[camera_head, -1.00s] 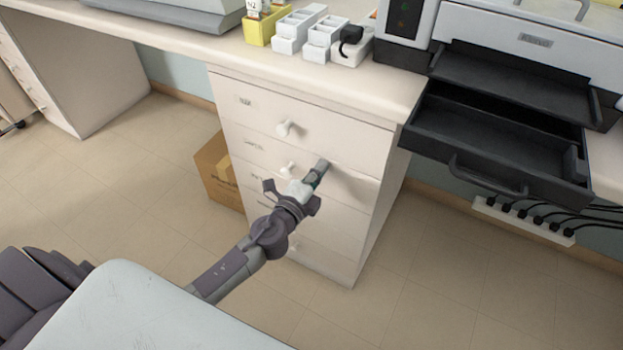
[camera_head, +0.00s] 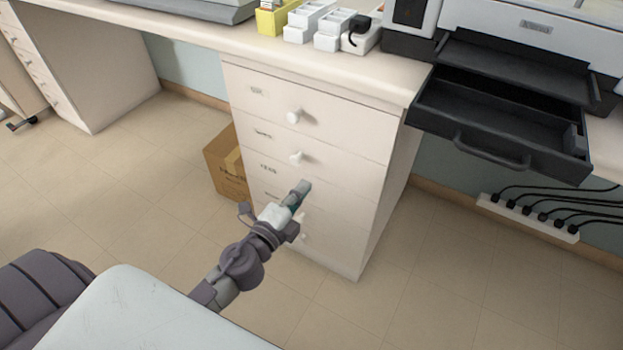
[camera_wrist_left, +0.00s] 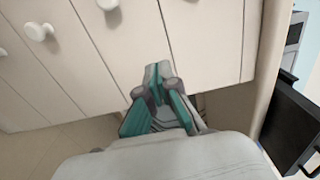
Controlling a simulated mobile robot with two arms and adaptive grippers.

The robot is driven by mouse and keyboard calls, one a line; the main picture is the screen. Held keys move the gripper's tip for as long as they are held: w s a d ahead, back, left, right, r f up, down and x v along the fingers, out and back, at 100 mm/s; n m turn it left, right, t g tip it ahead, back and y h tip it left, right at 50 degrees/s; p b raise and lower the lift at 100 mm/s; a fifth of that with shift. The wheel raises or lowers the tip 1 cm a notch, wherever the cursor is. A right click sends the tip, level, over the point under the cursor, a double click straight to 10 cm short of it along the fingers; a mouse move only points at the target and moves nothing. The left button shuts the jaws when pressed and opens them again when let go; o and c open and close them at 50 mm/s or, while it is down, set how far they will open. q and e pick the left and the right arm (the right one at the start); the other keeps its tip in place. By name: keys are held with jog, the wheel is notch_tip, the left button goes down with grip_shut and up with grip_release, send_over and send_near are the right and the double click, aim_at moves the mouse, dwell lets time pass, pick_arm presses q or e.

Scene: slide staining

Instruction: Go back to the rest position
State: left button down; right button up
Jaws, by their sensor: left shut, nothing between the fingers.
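My left gripper (camera_head: 301,190) is shut and empty, in front of the lower drawers of the white drawer cabinet (camera_head: 385,195) in the head view. It also shows in the left wrist view (camera_wrist_left: 158,72), its fingertips together, with the cabinet's drawer fronts and knobs beyond it. The gripper covers part of the lower drawer fronts. The upper drawers look shut. My right gripper is not in view.
A black drawer or tray (camera_head: 500,125) stands open below the printer-like machine at the right. A cardboard box (camera_head: 226,165) is on the floor left of the cabinet. A power strip (camera_head: 528,217) with several cables lies at the right.

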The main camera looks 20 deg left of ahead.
pick_arm(q)
jog(key=shift+s+a, duration=0.1)
jog(key=shift+s, duration=0.8)
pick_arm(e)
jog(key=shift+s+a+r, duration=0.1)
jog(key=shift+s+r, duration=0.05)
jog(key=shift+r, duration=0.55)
